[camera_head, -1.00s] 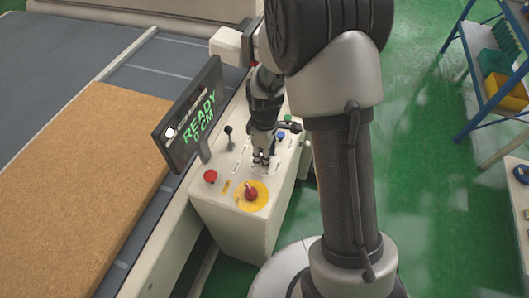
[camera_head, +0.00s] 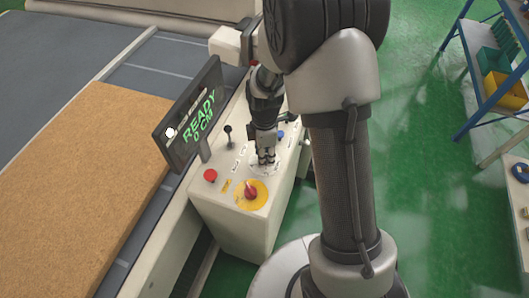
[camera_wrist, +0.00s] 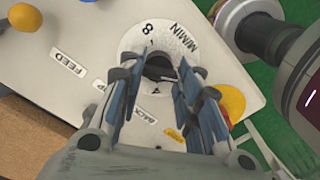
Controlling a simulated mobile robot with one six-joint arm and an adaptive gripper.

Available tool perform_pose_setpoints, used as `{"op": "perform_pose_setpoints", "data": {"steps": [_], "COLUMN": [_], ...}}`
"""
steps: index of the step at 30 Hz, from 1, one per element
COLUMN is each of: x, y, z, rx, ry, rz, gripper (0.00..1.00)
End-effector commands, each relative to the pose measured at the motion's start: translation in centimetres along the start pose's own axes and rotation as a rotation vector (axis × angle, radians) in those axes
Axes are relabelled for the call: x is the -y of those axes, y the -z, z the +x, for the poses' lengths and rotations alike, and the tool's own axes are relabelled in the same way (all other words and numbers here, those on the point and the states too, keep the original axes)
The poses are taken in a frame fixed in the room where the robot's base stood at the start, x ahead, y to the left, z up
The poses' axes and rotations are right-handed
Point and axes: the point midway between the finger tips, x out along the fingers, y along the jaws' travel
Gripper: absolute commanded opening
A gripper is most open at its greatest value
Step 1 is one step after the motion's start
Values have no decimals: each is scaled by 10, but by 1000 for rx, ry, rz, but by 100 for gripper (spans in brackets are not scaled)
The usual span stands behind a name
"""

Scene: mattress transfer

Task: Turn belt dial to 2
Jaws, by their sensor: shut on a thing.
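The belt dial (camera_wrist: 190,39) is a pale round plate marked "8" and "M/MIN", with a dark knob (camera_wrist: 160,67) at its middle. In the wrist view my gripper (camera_wrist: 155,75) has its fingers on either side of the knob, shut on it. The fingers hide part of the plate, and I cannot read which number the knob points to. In the head view my gripper (camera_head: 265,158) points down onto the dial's pale plate (camera_head: 257,168) on the white control console (camera_head: 230,213); the knob is hidden there.
A display (camera_head: 190,115) reads "READY 0 CM". A red button (camera_head: 210,175), a red switch on a yellow disc (camera_head: 250,191), a black lever (camera_head: 228,138) and a blue button (camera_head: 281,134) stand close around the dial. A brown mattress (camera_head: 90,175) lies on the conveyor at left.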

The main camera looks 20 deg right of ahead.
Motion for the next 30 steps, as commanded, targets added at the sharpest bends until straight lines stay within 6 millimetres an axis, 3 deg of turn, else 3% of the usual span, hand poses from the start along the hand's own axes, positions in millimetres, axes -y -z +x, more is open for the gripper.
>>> {"op": "perform_pose_setpoints", "data": {"steps": [9,10,18,30], "x": [0,0,0,0], "y": [0,0,0,0], "z": [0,0,0,-5], "rx": [1,1,0,0], "ry": [-1,-1,-1,-1], "rz": [-4,-4,-3,-2], "gripper": [8,33,51,52]}}
